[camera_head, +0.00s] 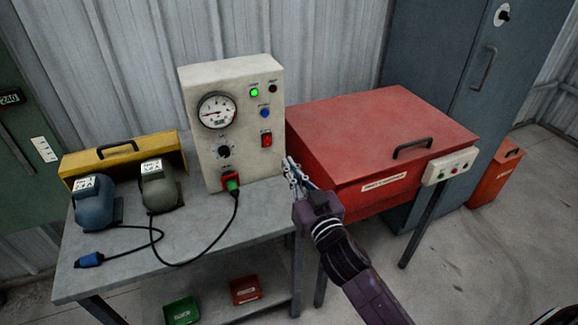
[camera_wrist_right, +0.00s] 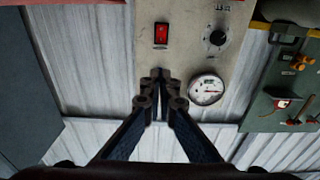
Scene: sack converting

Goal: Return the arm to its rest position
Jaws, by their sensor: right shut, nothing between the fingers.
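My right arm comes in from the bottom right of the head view. Its gripper (camera_head: 293,172) is shut and empty, in front of the right edge of the beige control box (camera_head: 240,155). In the right wrist view the fingertips (camera_wrist_right: 160,84) meet with nothing between them, and the box's face (camera_wrist_right: 186,55) lies beyond, with a red switch (camera_wrist_right: 161,34), a black knob (camera_wrist_right: 216,37) and a round gauge (camera_wrist_right: 207,89). I cannot tell whether the fingers touch the box. My left gripper is not in view.
The box stands on a grey bench (camera_head: 215,222) with a blue motor (camera_head: 93,204), a grey-green motor (camera_head: 158,186), a yellow toolbox (camera_head: 80,162) and a loose blue plug (camera_head: 90,260). A red lidded chest (camera_head: 375,125) stands close right of my gripper. Open floor (camera_head: 490,260) lies at right.

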